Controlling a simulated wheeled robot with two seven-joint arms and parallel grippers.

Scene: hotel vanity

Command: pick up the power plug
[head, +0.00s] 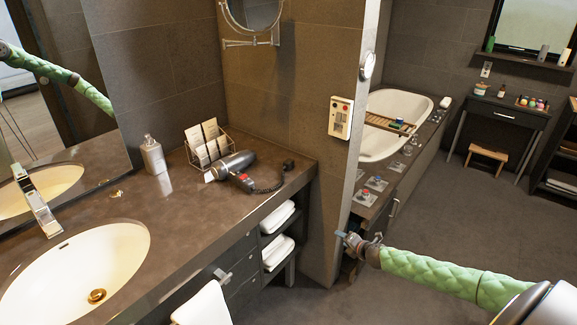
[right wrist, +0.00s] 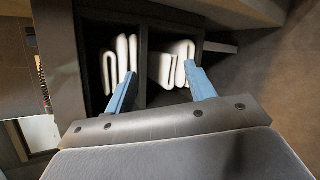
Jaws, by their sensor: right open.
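The black power plug (head: 289,165) lies on the vanity counter near its right end, at the end of the dark cord of a grey hair dryer (head: 232,166). My right gripper (head: 346,238) is open and empty, to the right of the counter and lower than the plug in the head view. In the right wrist view its two blue fingers (right wrist: 160,70) are spread apart, facing shelves with folded white towels (right wrist: 172,65). The plug does not show in the right wrist view. My left gripper is not in view.
The counter (head: 180,215) also bears a rack of cards (head: 208,145), a soap dispenser (head: 153,155) and a sink (head: 80,270). A wall edge (head: 347,150) with a switch panel (head: 340,117) stands just right of the counter. A mirror fills the left side. The floor at right is mostly clear.

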